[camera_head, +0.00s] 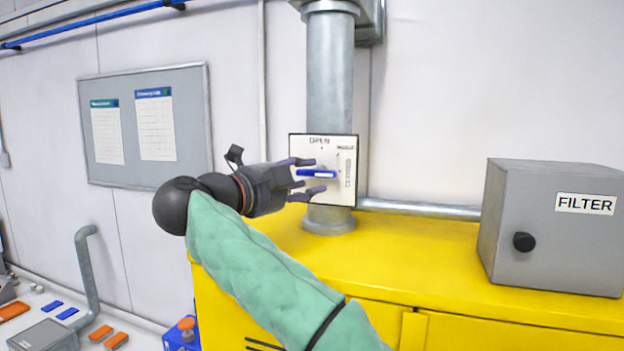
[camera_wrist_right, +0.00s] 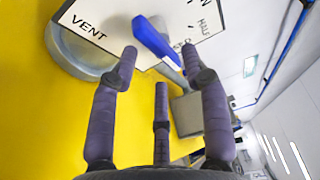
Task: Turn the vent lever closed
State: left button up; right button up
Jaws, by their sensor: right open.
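The blue vent lever (camera_head: 316,174) is on a white plate (camera_head: 322,143) fixed to the grey vertical pipe (camera_head: 330,75). OPEN is printed at the plate's top, and its lower part is partly hidden by my gripper. In the head view the lever extends roughly level toward the left. My right gripper (camera_head: 312,180) is open at the lever, its fingers above and below it. In the right wrist view the lever (camera_wrist_right: 153,40) lies between the spread fingertips (camera_wrist_right: 158,54), with VENT readable on the plate. I cannot tell whether any finger touches it. My left gripper is out of view.
The pipe rises from a yellow cabinet (camera_head: 460,265). A grey FILTER box (camera_head: 550,245) with a black knob stands on it at the right. A horizontal pipe (camera_head: 420,209) runs along the wall. A notice board (camera_head: 145,165) hangs at the left. Blue and orange pieces lie at the lower left.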

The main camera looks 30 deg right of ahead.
jog(key=v, duration=1)
jog(key=shift+d, duration=0.1)
